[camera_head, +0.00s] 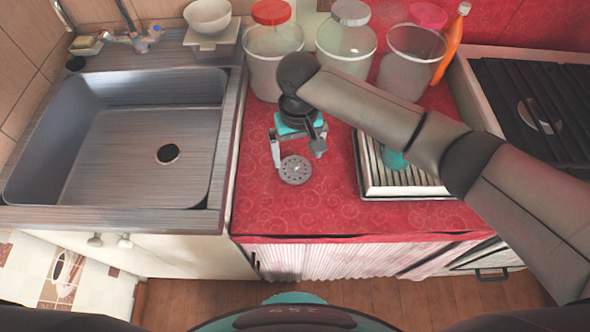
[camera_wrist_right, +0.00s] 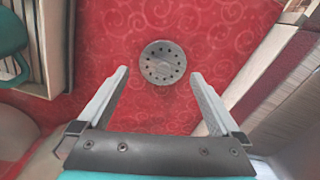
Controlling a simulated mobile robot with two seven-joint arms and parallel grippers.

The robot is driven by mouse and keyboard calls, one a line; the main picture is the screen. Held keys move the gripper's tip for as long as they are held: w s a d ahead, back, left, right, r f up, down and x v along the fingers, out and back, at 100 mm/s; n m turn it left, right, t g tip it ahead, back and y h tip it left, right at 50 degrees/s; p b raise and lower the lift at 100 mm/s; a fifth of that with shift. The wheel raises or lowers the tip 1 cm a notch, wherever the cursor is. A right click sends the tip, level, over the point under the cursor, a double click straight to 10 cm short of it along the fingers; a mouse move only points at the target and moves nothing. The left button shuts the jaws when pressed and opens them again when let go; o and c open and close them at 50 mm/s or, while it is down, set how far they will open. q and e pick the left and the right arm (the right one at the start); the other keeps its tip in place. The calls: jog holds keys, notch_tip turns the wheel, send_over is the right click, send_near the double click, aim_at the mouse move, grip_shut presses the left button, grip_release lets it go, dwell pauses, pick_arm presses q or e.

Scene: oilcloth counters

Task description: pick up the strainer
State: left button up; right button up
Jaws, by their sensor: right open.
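The strainer (camera_head: 295,170) is a small round grey disc with holes, lying flat on the red oilcloth counter (camera_head: 262,212). It also shows whole in the right wrist view (camera_wrist_right: 163,62), above the middle between the fingertips. My right gripper (camera_head: 297,156) is open and empty, with its fingers apart to either side just behind the strainer in the head view. It appears to be above the cloth and not touching the disc. My left gripper is not in view.
A dish rack (camera_head: 372,184) with a teal item (camera_head: 394,159) stands close right of the strainer. Jars (camera_head: 262,70) and an orange bottle (camera_head: 452,45) line the back. A sink (camera_head: 130,150) is left, a stove (camera_head: 540,110) right. Cloth in front of the strainer is clear.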

aim_at(295, 165)
jog(key=f, duration=0.1)
jog(key=f+b, duration=0.1)
jog(key=f, duration=0.1)
jog(key=f+b, duration=0.1)
jog(key=f, duration=0.1)
jog(key=shift+w+a+f, duration=0.1)
jog(key=shift+a+f, duration=0.1)
jog(key=shift+a, duration=0.1)
jog(key=shift+c, duration=0.4)
jog(key=c, duration=0.8)
notch_tip(295, 165, up, 20)
jog(key=p, duration=0.5)
jog(key=shift+c, duration=0.2)
